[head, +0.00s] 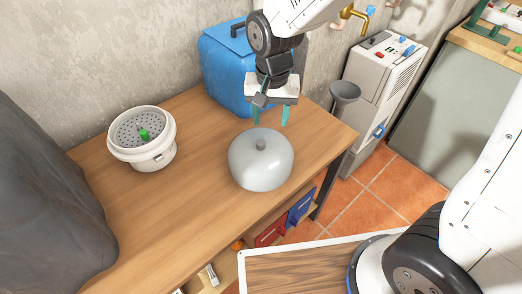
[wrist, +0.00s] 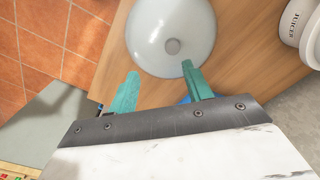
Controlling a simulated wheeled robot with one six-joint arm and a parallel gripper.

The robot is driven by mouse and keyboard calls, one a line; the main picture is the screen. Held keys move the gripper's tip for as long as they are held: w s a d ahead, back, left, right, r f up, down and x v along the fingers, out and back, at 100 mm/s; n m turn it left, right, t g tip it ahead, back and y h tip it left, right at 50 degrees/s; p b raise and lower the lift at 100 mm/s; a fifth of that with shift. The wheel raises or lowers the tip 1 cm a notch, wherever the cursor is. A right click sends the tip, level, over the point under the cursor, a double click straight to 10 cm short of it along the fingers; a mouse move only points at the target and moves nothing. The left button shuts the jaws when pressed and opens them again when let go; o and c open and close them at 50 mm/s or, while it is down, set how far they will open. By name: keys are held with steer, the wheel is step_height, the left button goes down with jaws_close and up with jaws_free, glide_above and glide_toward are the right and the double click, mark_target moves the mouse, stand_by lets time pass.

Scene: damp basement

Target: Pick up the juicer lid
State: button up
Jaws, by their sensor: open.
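The juicer lid (head: 262,165) is a pale, glossy translucent dome with a small grey knob on top. It sits on the wooden table, knob up, and also shows in the wrist view (wrist: 160,30) ahead of my fingers. My gripper (head: 270,115) is open and empty, with teal fingers pointing down just behind and above the lid. In the wrist view my two fingertips (wrist: 160,70) are spread, with the lid's knob a little beyond them. The white juicer base (head: 143,145) stands at the left of the table with a perforated top and a green piece in the middle.
A blue container (head: 228,70) stands at the table's back, close to my gripper. A grey funnel (head: 344,92) and a white machine (head: 378,85) are beyond the right edge. A dark draped shape (head: 45,200) fills the left. Tabletop between juicer and lid is clear.

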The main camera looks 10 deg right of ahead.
mark_target(261, 142)
steer(key=f, duration=0.3)
steer(key=a+f, duration=0.1)
steer(key=f, duration=0.1)
steer(key=a+f, duration=0.1)
steer(key=f, duration=0.2)
steer(key=shift+w+a+f, duration=0.1)
steer(key=shift+w+f, duration=0.2)
steer(key=shift+w, duration=0.1)
steer(key=shift+f, duration=0.5)
jaws_close()
